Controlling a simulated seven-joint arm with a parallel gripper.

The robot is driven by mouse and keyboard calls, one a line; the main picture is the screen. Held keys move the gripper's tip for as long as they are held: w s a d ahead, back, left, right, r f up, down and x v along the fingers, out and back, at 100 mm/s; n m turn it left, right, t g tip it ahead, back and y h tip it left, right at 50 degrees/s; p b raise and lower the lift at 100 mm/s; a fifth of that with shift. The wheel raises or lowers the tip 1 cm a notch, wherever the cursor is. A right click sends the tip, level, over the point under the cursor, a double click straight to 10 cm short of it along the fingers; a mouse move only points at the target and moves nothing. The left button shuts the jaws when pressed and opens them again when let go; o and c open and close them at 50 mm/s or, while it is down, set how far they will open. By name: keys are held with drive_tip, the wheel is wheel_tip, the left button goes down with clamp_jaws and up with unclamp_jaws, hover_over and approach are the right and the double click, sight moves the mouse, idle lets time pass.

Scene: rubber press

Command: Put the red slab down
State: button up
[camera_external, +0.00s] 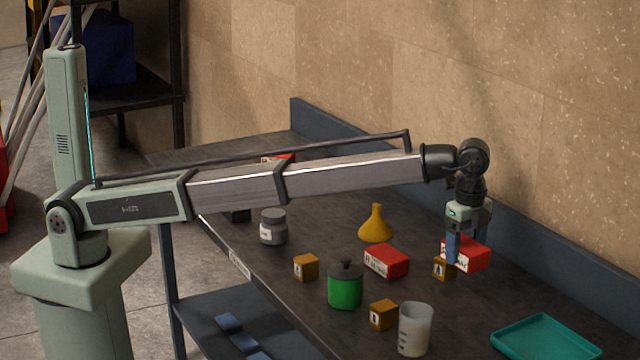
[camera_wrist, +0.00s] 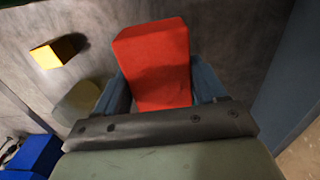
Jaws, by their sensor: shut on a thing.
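My gripper (camera_external: 460,250) hangs down over the right part of the dark table, with its blue fingers shut on a red slab (camera_external: 474,256) with a white label. In the wrist view the red slab (camera_wrist: 152,65) stands out between the two blue fingers of my gripper (camera_wrist: 160,95). The slab seems to be held above the table top, but the size of the gap cannot be told. A small ochre block (camera_external: 439,268) shows beside the fingers, partly hidden by them.
Another red slab (camera_external: 386,261) lies left of my gripper, near a yellow funnel (camera_external: 376,225). A green pot (camera_external: 345,290), a translucent beaker (camera_external: 415,330), ochre blocks (camera_external: 306,267) and a grey jar (camera_external: 273,229) stand around. A teal tray (camera_external: 545,338) is front right. A low ledge (camera_external: 540,252) borders the wall.

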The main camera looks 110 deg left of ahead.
drive_tip(key=s+a+n, duration=0.3)
drive_tip(key=s+a, duration=0.4)
drive_tip(key=a, duration=0.5)
drive_tip(key=s+a+n, duration=0.3)
drive_tip(key=s+a, duration=0.4)
drive_tip(key=a, duration=0.5)
drive_tip(key=s+a+n, duration=0.3)
drive_tip(key=s+a, duration=0.4)
drive_tip(key=a, duration=0.5)
drive_tip(key=s+a+n, duration=0.3)
drive_tip(key=s+a, duration=0.4)
drive_tip(key=s, duration=0.4)
drive_tip(key=s+a+n, duration=0.3)
drive_tip(key=s+a, duration=0.4)
drive_tip(key=s, duration=0.3)
drive_tip(key=s+a+n, duration=0.3)
drive_tip(key=s+a, duration=0.4)
drive_tip(key=s, duration=0.4)
drive_tip(key=shift+d+f, duration=0.15)
drive_tip(key=shift+f, duration=2.3)
drive_tip(key=shift+d+f, duration=0.1)
drive_tip(key=shift+f, duration=2.35)
drive_tip(key=shift+f, duration=0.1)
drive_tip(key=o, duration=1.3)
wheel_tip(320, 180, up, 12)
drive_tip(key=shift+r, duration=0.15)
